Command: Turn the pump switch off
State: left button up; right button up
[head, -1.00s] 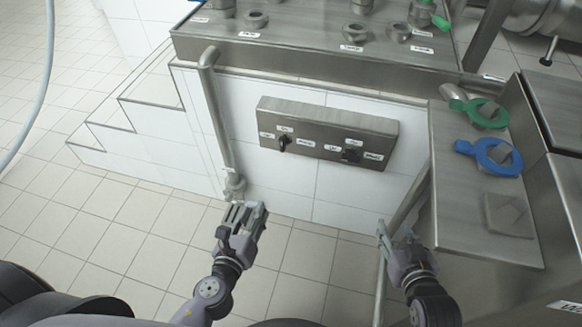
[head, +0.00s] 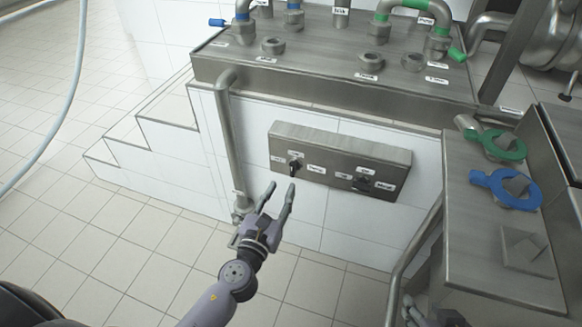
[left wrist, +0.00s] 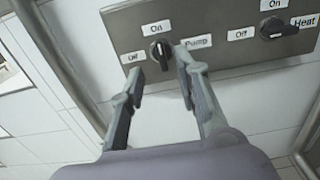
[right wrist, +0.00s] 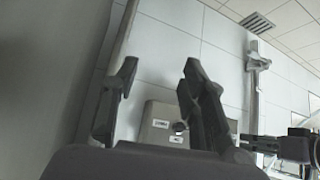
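The pump switch (head: 295,163) is a black knob at the left end of the metal switch panel (head: 335,160). In the left wrist view the pump switch (left wrist: 161,53) stands roughly upright, pointing toward the "On" label above it, with "Off" to its left and "Pump" to its right. My left gripper (head: 280,189) is open and empty just below and in front of the switch. In the left wrist view its fingertips (left wrist: 160,66) lie on either side of the knob; I cannot tell whether they touch it. My right gripper (right wrist: 160,68) is open and empty, largely cut off in the head view.
The heat switch (head: 363,183) sits to the right on the same panel. A vertical pipe (head: 230,140) runs left of the panel. A metal side table (head: 480,240) with a green ring (head: 497,144) and a blue ring (head: 506,188) stands at the right. Tiled floor lies below.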

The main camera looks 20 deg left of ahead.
aim_at(292, 169)
pick_arm(q)
jog(key=w, duration=0.8)
jog(key=shift+w+d, duration=0.15)
grip_shut()
